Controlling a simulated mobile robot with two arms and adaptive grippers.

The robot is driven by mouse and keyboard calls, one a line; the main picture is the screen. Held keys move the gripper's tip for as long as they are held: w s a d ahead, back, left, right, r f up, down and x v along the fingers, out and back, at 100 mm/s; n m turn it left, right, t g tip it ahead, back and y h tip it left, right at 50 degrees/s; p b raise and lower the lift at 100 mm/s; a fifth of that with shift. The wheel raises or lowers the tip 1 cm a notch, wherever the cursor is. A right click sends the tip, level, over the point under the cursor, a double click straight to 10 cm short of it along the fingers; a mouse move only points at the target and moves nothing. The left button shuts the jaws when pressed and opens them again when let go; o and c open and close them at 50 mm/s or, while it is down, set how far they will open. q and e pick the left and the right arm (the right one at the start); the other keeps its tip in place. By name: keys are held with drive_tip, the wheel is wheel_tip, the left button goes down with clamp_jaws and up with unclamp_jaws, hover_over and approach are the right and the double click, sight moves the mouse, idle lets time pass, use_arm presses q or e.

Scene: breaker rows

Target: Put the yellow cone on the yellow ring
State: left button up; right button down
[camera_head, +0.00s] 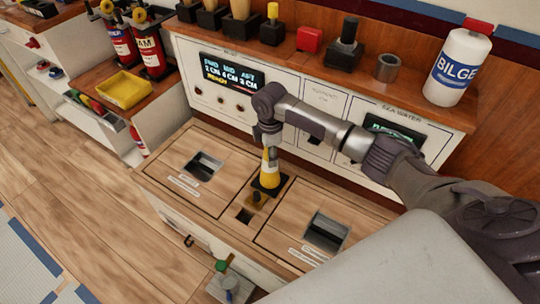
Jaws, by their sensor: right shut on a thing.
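The yellow cone (267,177) is upright over the middle strip of the wooden counter, with a dark base around its foot. My right gripper (269,152) comes down from above and is shut on the upper part of the cone. The gripper's fingers are small in the picture and partly cover the cone's top. Just in front of the base is a small dull yellow patch (257,198); I cannot tell whether this is the yellow ring. Whether the cone's base touches the counter is also unclear. My left gripper is not in view.
The wooden counter (210,203) has two recessed openings and a small dark square hole. Behind it stands a panel with displays. The shelf above holds a white BILGE bottle (459,66), a red block (309,40) and a metal cup (387,68). A yellow tray (124,90) is left.

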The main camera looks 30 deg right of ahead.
idle(0.3)
drive_tip(key=c, duration=0.5)
unclamp_jaws()
drive_tip(key=shift+f, duration=0.1)
drive_tip(key=shift+c, duration=0.2)
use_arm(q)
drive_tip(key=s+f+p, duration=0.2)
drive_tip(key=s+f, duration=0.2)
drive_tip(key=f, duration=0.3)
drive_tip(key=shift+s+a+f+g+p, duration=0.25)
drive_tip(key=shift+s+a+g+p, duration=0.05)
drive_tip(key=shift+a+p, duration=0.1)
use_arm(e)
wheel_tip(320, 180, up, 12)
drive_tip(key=shift+r, duration=0.15)
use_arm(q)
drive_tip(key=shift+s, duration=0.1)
